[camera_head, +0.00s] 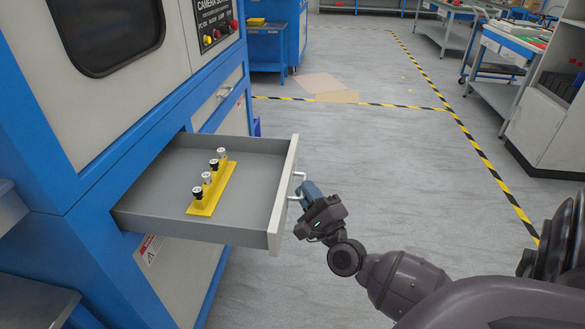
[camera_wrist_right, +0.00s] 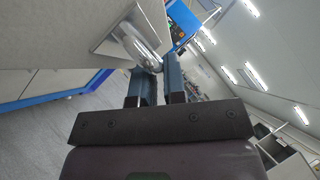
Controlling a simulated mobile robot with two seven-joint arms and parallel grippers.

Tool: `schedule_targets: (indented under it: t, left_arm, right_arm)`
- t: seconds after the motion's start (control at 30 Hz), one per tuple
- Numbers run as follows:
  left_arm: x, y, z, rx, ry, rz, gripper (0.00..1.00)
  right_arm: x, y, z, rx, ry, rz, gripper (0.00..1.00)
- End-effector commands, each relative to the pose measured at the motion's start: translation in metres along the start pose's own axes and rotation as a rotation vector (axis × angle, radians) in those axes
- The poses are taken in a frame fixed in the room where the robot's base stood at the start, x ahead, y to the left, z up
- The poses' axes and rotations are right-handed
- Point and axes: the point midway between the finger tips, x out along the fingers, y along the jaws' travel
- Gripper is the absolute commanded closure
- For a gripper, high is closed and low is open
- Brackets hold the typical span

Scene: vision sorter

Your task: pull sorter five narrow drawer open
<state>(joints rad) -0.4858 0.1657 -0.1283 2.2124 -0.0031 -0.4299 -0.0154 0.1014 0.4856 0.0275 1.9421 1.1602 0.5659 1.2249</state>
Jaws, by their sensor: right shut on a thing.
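The narrow drawer (camera_head: 240,218) of the blue and white sorter (camera_head: 195,140) is pulled well out in the head view. A yellow holder (camera_head: 222,190) with several small black and white pieces (camera_head: 206,178) stands inside it. My right gripper (camera_head: 304,191) is at the drawer's handle (camera_head: 298,176), on the outer side of the front panel. In the right wrist view the gripper's fingers (camera_wrist_right: 158,80) are shut on the metal handle (camera_wrist_right: 137,45). My left gripper is not in view.
Another closed drawer (camera_head: 218,102) with a handle sits farther along the sorter. Grey floor with yellow and black tape (camera_head: 452,110) lies open to the right. A white shelf unit (camera_head: 550,120) and workbenches (camera_head: 490,70) stand at the far right.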

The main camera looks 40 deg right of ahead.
Motion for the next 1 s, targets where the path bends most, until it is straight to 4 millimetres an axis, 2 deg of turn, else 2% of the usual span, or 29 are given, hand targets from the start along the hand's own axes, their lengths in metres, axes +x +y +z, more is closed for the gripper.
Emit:
schedule_targets:
  t: [0.47,0.5,0.57,0.87,1.0]
  left_arm:
    - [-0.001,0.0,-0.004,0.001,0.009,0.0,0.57]
    - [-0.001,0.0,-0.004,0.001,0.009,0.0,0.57]
    - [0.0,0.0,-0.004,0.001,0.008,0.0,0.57]
    - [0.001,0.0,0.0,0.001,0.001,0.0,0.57]
    - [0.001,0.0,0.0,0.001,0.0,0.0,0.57]
  right_arm:
    - [-0.004,-0.001,-0.003,0.0,0.0,0.004,1.0]
    - [-0.004,-0.001,-0.003,0.0,0.0,0.004,0.84]
    - [-0.004,-0.001,-0.003,0.0,0.0,0.004,0.78]
    - [-0.005,-0.002,-0.003,0.0,0.001,0.002,0.78]
    - [-0.018,-0.002,-0.004,-0.001,0.001,0.004,0.78]
